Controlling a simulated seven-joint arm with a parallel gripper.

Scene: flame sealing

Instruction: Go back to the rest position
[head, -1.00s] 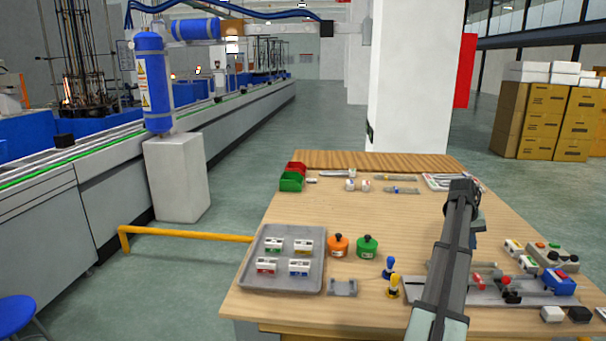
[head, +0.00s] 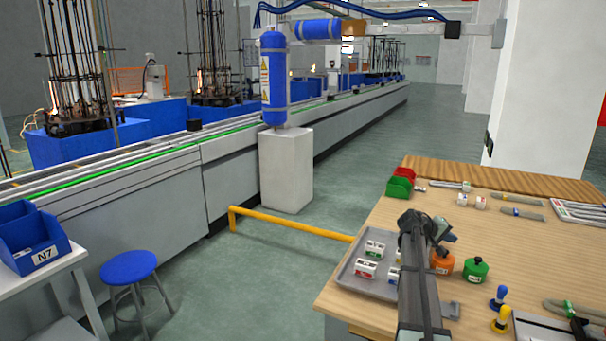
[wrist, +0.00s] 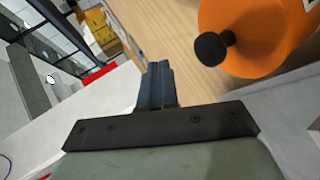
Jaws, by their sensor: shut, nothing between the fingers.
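My gripper shows in the wrist view (wrist: 155,85) with its fingers together and nothing between them. In the head view my arm rises from the bottom edge over the right part of the grey tray (head: 350,281), and its end hides part of the tray and some of the small white blocks. An orange round container with a dark knob (wrist: 255,40) is large in the wrist view, to the right of the fingers and apart from them. In the head view the orange container (head: 442,262) stands just right of my arm. No rest marker shows.
A green container (head: 475,269), a blue-topped peg (head: 499,297) and a yellow-topped peg (head: 502,319) stand right of my arm on the wooden table (head: 430,205). Red and green bins (head: 399,187) stand at its far left corner. A yellow floor rail (head: 290,224) runs left of the table.

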